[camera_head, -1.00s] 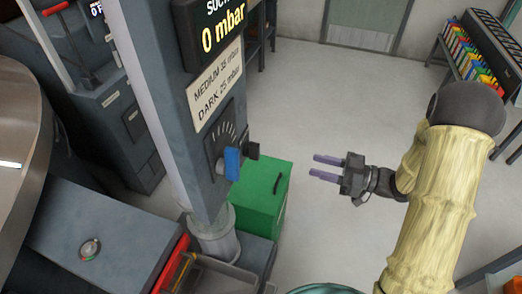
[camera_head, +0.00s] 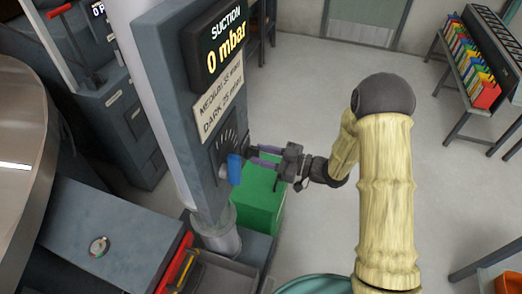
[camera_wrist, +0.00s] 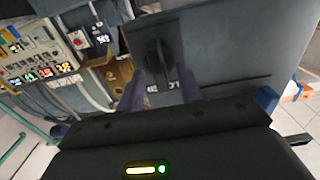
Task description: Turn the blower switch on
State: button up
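The likely blower switch is a black lever on the right side face of the grey column; in the wrist view the lever (camera_wrist: 158,60) stands upright on a dark plate, with small white lettering partly hidden below it. In the head view only a bit of the black lever (camera_head: 246,148) shows. My gripper (camera_head: 257,156) is open, its purple fingers pointing left at the column close to the lever. In the wrist view the fingers (camera_wrist: 160,90) are spread on either side of the lever's lower end. Contact cannot be told.
A blue handle (camera_head: 234,169) with a dial is on the column's front face, near my gripper. A display (camera_head: 221,40) above reads 0 mbar suction. A green box (camera_head: 258,200) stands below my gripper. A grey cabinet (camera_head: 110,235) is at lower left. Open floor lies to the right.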

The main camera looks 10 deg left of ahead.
jog(key=shift+a, duration=0.4)
grip_shut()
